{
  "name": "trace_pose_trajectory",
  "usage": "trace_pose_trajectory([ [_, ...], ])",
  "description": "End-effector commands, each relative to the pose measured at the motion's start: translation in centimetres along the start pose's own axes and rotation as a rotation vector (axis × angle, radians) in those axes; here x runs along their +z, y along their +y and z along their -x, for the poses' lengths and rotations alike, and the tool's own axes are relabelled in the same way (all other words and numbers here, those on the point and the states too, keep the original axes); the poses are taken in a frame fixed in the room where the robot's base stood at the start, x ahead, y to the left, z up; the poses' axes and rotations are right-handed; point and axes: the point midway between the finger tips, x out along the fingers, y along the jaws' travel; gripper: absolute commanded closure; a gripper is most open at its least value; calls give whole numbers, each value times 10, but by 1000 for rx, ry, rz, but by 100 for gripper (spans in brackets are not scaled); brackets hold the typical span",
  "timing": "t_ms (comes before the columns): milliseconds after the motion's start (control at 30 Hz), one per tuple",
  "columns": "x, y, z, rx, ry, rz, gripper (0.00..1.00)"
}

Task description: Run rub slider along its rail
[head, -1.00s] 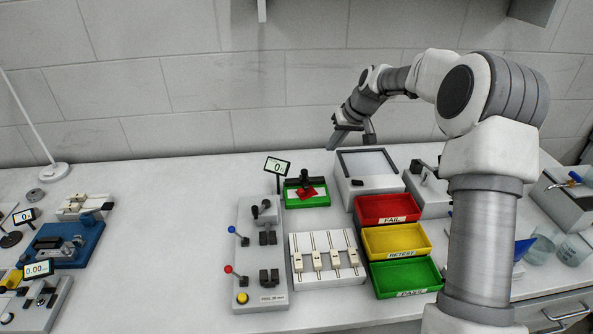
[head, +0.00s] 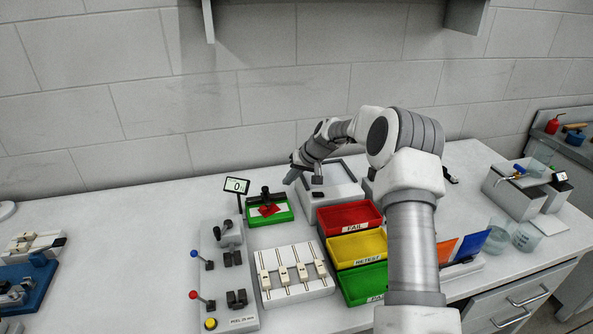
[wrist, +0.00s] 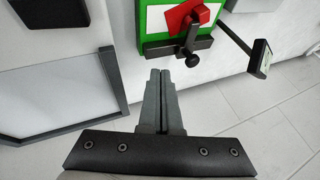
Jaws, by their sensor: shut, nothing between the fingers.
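A green-framed rub fixture (head: 270,213) stands at the back of the bench. It has a white sheet, a red piece (head: 270,210) and a black bar with an upright handle (head: 265,193). The wrist view shows its green frame (wrist: 154,22), the red block (wrist: 185,17) and the black post (wrist: 191,47) on the dark bar. My gripper (wrist: 160,74) is shut and empty, its fingertips pointing toward the bar and apart from it in the picture. In the head view my gripper (head: 291,178) is right of and behind the fixture, beside the grey box. The slider's rail is not clearly visible.
A small display (head: 237,185) reading 0 stands left of the fixture. A grey box (head: 335,203) with a framed top is to its right. Red (head: 352,230), yellow (head: 356,248) and green (head: 362,284) trays and a white slider panel (head: 292,296) lie in front.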

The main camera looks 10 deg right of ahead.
Motion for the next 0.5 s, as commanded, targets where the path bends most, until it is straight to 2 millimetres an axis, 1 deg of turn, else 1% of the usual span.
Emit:
trace_pose_trajectory([
  [33,1,0,-11,-1,-3,0,100],
  [100,1,-12,-17,-1,-2,3,100],
  [200,2,-22,-24,-1,-2,3,100],
  [333,3,-30,-30,1,-1,1,100],
  [500,4,-32,-33,1,0,1,100],
])
